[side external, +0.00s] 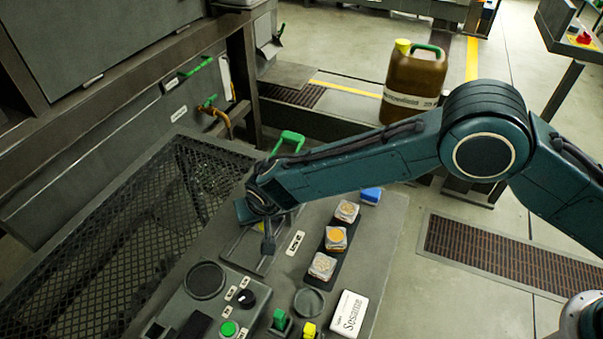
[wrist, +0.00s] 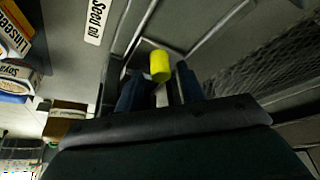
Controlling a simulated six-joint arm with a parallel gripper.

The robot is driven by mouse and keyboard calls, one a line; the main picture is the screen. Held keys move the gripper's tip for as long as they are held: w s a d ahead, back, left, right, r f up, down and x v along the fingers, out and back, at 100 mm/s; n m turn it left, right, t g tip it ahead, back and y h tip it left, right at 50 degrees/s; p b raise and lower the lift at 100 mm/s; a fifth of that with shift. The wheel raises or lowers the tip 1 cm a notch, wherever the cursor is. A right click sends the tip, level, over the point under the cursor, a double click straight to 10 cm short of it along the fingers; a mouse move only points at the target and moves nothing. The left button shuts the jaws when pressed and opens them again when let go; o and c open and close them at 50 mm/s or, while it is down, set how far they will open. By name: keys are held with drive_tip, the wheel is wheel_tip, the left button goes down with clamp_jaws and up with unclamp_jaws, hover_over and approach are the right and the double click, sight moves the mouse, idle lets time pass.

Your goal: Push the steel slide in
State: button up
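My gripper (side external: 267,240) points down over the metal-edged frame (side external: 236,243) on the grey console, and my arm hides part of that area. In the wrist view my gripper (wrist: 158,83) has its two dark fingers apart, with a yellow cylindrical knob (wrist: 160,66) showing between and just beyond their tips. I cannot tell whether a finger touches the knob. Thin metal rails (wrist: 213,38) run beyond it. The steel slide itself is not clearly distinguishable; the knob and rails may belong to it. The "Seed oil" label (wrist: 94,22) lies beside the rails.
Several labelled cubes (side external: 335,238) stand in a row right of my gripper, with a blue block (side external: 371,195) behind. A white Sesame box (side external: 349,314) and buttons (side external: 229,328) are at the front. A mesh-covered bay (side external: 120,255) lies left; a green handle (side external: 291,138) stands behind my gripper.

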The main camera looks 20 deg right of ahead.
drive_tip(key=shift+s+a, duration=0.3)
drive_tip(key=shift+s, duration=0.1)
drive_tip(key=shift+s+a, duration=1.1)
drive_tip(key=v, duration=1.4)
drive_tip(key=g, duration=0.5)
approach(256, 243)
wheel_tip(256, 243, down, 6)
drive_tip(key=shift+s+f, duration=0.1)
drive_tip(key=shift+f, duration=0.05)
drive_tip(key=s+a, duration=0.2)
drive_tip(key=a, duration=0.1)
drive_tip(key=shift+s+r, duration=0.2)
drive_tip(key=shift+s, duration=0.15)
wheel_tip(256, 243, up, 15)
drive_tip(key=w+d+r+t+y, duration=0.1)
drive_tip(key=d+r+t, duration=0.1)
drive_tip(key=d+r, duration=1.3)
drive_tip(key=shift+w+d+r, duration=0.15)
drive_tip(key=shift+w+d, duration=0.15)
drive_tip(key=shift+d, duration=0.85)
